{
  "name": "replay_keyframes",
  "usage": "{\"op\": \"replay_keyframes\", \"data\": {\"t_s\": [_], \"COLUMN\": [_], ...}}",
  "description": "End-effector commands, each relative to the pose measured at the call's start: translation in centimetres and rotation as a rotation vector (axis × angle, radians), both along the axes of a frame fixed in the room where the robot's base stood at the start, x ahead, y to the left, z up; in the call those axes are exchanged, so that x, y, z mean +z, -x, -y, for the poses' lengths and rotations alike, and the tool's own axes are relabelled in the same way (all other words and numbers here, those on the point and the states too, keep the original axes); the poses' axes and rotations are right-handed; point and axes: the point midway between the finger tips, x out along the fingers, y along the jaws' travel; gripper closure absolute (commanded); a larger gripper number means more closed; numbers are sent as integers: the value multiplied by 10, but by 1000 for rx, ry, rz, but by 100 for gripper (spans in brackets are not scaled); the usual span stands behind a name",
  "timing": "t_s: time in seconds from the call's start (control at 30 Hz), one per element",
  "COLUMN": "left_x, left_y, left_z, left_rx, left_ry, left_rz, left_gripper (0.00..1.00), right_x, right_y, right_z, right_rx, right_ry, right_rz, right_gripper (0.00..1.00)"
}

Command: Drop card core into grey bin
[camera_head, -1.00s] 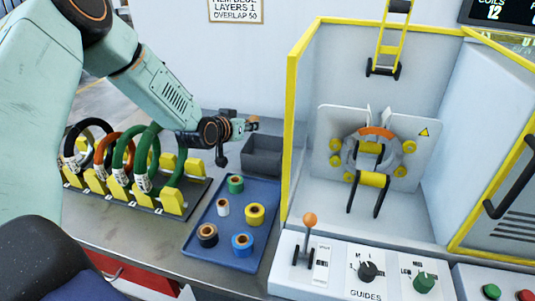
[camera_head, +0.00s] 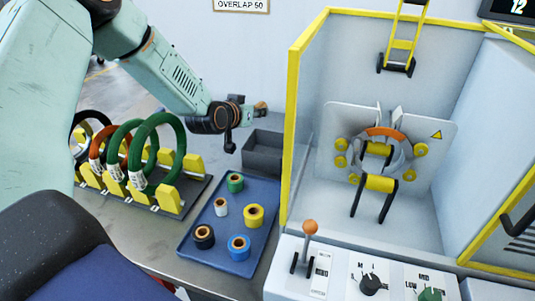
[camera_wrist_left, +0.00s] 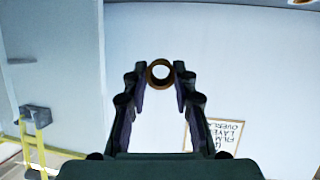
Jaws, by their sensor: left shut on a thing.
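The card core (camera_head: 261,107) is a small brown tube at the tip of my left gripper (camera_head: 250,107). In the left wrist view the core (camera_wrist_left: 151,74) shows end-on as a brown ring between the two fingertips (camera_wrist_left: 160,82). My left gripper is shut on it. The grey bin (camera_head: 262,163) is a dark open box on the bench behind the blue tray. The gripper and core appear above the bin's back edge, apart from it. The bin's floor is partly hidden by its front wall. My right gripper is not in view.
The blue tray (camera_head: 194,240) holds several tape rolls in front of the bin. A rack (camera_head: 168,199) with several coils stands to the left. The wrapping machine's yellow-edged frame (camera_head: 290,130) rises close to the bin's right.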

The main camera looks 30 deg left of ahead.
Motion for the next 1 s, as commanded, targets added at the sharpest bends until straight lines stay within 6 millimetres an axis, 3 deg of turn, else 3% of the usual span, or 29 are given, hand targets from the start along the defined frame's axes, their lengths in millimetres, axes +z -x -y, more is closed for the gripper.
{"op": "replay_keyframes", "data": {"t_s": [0.5, 0.87, 0.9, 1.0], "left_x": [-51, -54, -54, -54], "left_y": [-2, -3, -3, -3], "left_z": [1, 1, 1, 1], "left_rx": [-1, -1, -1, -1], "left_ry": [0, 0, 0, 0], "left_rz": [-1, -1, -1, -1], "left_gripper": [100, 100, 71, 63], "right_x": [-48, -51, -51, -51], "right_y": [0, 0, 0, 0], "right_z": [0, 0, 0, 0], "right_rx": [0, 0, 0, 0], "right_ry": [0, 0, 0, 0], "right_rz": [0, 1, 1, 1], "right_gripper": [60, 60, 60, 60]}}
